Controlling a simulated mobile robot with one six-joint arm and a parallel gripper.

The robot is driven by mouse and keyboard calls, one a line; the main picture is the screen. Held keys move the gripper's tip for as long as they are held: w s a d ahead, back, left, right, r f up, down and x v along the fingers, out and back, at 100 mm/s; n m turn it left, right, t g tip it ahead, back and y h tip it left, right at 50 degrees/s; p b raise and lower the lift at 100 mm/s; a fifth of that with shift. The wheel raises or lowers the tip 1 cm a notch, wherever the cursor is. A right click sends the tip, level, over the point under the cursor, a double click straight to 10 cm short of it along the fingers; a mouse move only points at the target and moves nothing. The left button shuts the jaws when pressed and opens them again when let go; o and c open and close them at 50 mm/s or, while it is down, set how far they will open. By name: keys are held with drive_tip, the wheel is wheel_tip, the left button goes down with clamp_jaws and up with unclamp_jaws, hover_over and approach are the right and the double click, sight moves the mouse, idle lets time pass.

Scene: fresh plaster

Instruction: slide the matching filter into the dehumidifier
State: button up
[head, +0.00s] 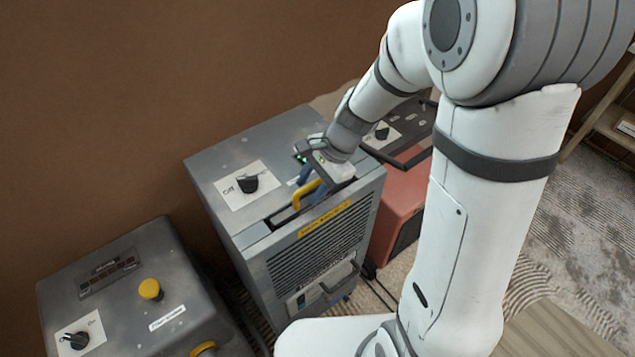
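The dehumidifier (225,170) is a grey metal box in the middle of the head view. It has a black knob beside an "Off" label, a long slot in its top near the front edge, and a yellow label above a front grille. A yellow handle-like piece (302,196) stands up at the slot; whether it belongs to a filter I cannot tell. My gripper (318,176) is low over the slot, right at the yellow piece. Its fingertips are small and partly hidden, so I cannot tell whether they grip it. No filter body shows clearly.
A dark grey machine (125,290) with yellow buttons and a knob stands at the lower left. A red machine (402,205) stands close on the right, partly behind my arm. Cables lie on the floor between them. A wooden shelf (608,122) is at the far right.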

drive_tip(key=v, duration=0.7)
drive_tip(key=shift+d+r, duration=0.15)
drive_tip(key=shift+r, duration=0.25)
drive_tip(key=s+d+r+n+t+h, duration=0.3)
drive_tip(key=s+d+r+n+h, duration=0.2)
drive_tip(key=s+d+n, duration=0.5)
drive_tip(key=s, duration=0.2)
drive_tip(key=shift+s+d+r+n, duration=0.3)
drive_tip(key=shift+r+n, duration=0.05)
drive_tip(key=shift+n, duration=0.05)
idle(1.1)
